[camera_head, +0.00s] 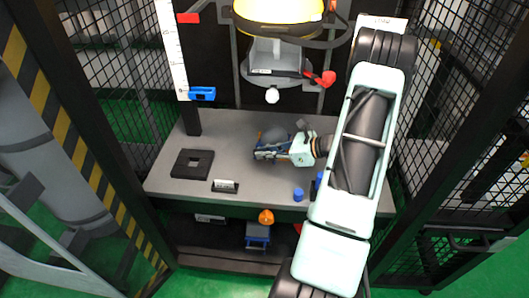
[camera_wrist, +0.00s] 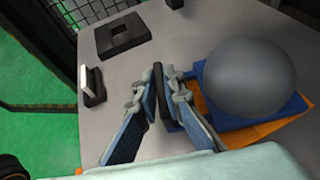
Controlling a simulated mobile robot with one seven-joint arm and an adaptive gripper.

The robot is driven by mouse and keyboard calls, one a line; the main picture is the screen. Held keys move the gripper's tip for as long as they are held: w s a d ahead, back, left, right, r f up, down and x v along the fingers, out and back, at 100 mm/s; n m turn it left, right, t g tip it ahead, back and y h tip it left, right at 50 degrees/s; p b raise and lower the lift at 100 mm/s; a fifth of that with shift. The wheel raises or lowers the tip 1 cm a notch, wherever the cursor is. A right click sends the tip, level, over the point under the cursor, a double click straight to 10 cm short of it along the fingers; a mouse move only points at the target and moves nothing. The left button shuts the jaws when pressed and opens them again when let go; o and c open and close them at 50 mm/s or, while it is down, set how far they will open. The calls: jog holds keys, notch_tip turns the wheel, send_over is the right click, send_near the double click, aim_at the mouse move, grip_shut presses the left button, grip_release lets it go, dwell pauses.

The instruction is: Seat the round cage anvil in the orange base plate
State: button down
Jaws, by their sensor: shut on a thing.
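The round cage anvil is a grey dome (camera_wrist: 249,78) on a blue square base, with a dark upright handle (camera_wrist: 160,97) at its left side in the wrist view. My gripper (camera_wrist: 161,84) is shut on the dark handle. The orange base plate (camera_wrist: 256,132) lies under the blue base, its edges showing at the front and left. The blue base looks turned relative to the orange plate. I cannot tell whether it sits down in it. My fingers hide part of both.
A black square block with a square hole (camera_head: 192,163) lies on the grey table at left. A small white-faced stand (camera_head: 224,186) is near the front edge. A blue cylinder (camera_head: 298,194) is at front right. The drop head (camera_head: 278,65) hangs above the back. Mesh cage walls flank the table.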

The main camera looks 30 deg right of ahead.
dwell(0.3)
jog(key=c, duration=2)
grip_release()
jog(key=shift+o, duration=0.2)
jog(key=shift+s+f, duration=0.1)
jog(key=shift+f, duration=0.1)
jog(key=v, duration=1.2)
jog(key=shift+r, duration=0.1)
